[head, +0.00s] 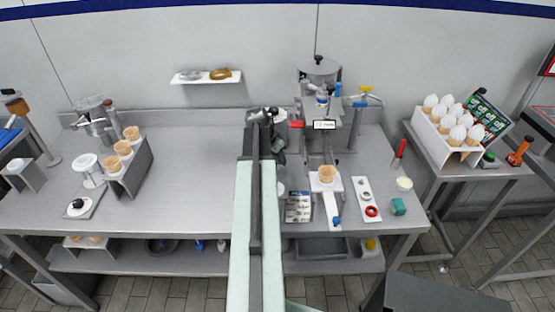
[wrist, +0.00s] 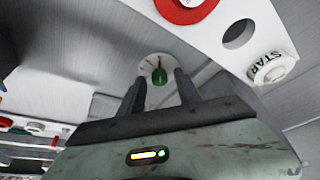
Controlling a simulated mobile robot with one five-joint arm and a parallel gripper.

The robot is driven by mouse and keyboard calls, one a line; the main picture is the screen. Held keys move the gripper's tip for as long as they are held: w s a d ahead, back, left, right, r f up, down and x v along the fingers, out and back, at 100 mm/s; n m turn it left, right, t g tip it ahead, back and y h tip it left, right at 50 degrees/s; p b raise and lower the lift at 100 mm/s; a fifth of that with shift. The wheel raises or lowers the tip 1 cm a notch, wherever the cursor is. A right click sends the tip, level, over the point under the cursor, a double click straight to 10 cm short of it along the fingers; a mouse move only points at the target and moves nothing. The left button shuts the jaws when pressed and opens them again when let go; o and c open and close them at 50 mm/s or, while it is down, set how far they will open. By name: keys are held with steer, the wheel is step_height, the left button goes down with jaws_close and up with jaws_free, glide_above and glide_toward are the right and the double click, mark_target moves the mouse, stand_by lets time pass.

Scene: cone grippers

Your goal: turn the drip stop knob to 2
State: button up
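In the wrist view, a small green knob (wrist: 159,94) stands on a round white dial (wrist: 148,66) with small dark marks I cannot read. It looks like the drip stop knob, though no name shows on it. My gripper (wrist: 160,80) has its two dark fingers apart, one on each side of the knob. Gaps show between knob and fingers, so it is not gripped. In the head view, my arm reaches up to the dispensing machine (head: 319,72); the knob cannot be made out there.
Near the fingers in the wrist view are a white panel with a red ring (wrist: 188,8), a dark hole and a START button (wrist: 270,68). In the head view, a cone (head: 327,174) stands on a white stand below the machine. The counter's left middle (head: 190,165) is clear.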

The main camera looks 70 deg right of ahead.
jaws_close()
steer(key=shift+n, duration=0.3)
steer(key=shift+s+n+t, duration=0.15)
steer(key=shift+n+t, duration=0.45)
steer(key=shift+n, duration=0.6)
steer(key=shift+s+n+t, duration=0.1)
steer(key=shift+n+t, duration=0.8)
steer(key=shift+n, duration=1.4)
steer(key=shift+o, duration=1.2)
jaws_free()
